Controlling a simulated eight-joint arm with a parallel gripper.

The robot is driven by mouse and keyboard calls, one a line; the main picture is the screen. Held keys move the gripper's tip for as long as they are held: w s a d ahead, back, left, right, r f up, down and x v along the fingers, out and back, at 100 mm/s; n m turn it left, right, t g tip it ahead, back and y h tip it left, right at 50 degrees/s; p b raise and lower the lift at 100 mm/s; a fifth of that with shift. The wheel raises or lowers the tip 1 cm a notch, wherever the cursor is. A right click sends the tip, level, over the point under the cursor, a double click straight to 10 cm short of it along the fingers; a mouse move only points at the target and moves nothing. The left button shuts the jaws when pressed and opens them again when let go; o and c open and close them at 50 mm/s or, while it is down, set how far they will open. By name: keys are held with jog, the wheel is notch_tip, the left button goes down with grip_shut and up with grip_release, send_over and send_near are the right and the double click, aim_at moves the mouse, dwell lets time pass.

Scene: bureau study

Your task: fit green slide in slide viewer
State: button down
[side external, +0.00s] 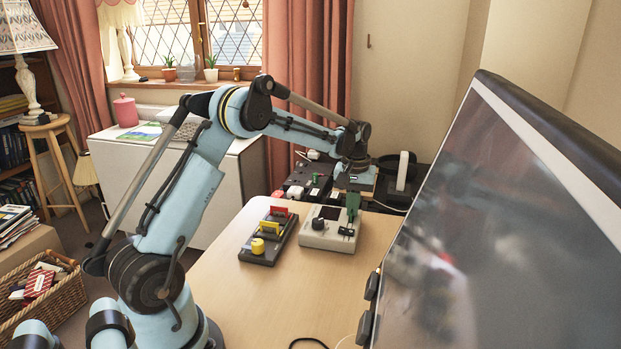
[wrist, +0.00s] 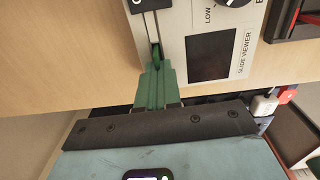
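The slide viewer (side external: 328,230) is a pale box with a black knob on the table; the wrist view shows its dark screen (wrist: 210,55) and label. My gripper (side external: 351,203) is above the viewer's right part, its green fingers pointing down. In the wrist view my gripper (wrist: 156,68) is closed around the green slide (wrist: 155,52), at the near end of a narrow slot (wrist: 151,25) in the viewer's top. The fingers hide most of the slide. I cannot tell how deep it sits in the slot.
A dark rack (side external: 262,251) left of the viewer holds red, yellow-framed and round yellow pieces. A large monitor (side external: 510,210) stands close on the right. Black equipment and cables are behind the table. The table front (side external: 290,310) is mostly clear.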

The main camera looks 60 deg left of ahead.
jog(key=shift+f, duration=0.1)
jog(key=c, duration=1)
grip_release()
jog(key=shift+r, duration=3.5)
